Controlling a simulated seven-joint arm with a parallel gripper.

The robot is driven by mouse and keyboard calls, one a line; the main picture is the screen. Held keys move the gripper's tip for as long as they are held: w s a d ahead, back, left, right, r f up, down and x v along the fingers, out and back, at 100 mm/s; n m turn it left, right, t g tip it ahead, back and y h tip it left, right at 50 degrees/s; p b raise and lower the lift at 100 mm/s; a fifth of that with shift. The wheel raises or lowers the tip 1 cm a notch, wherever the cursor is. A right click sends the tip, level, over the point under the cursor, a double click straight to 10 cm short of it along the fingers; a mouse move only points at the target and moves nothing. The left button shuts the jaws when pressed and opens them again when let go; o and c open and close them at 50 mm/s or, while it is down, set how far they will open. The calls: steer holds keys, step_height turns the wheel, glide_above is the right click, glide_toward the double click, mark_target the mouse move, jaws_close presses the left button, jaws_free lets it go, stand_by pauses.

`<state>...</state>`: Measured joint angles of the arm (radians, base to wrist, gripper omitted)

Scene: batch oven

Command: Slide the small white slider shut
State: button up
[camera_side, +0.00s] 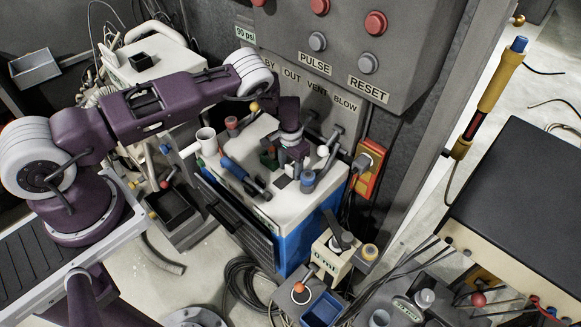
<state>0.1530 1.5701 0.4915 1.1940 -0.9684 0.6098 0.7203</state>
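My gripper (290,172) points down over the white top of the blue-sided oven box (265,212), near its right rear part. Its fingers are small and dark here, and I cannot tell whether they are open or shut. A small white knob (322,151) stands on the box top just right of the gripper, and it may be the white slider. I cannot make out its track or how far along it sits. The gripper looks close to the knob, but contact cannot be told. Part of the box top behind the gripper is hidden.
A blue-handled lever (236,169), a white cup-like cylinder (207,140) and a blue-topped knob (308,179) crowd the box top. A grey button panel (345,50) rises behind. An orange switch plate (369,170) is to the right. Cables lie on the floor in front.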

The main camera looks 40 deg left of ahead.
jaws_close()
stand_by(1.2)
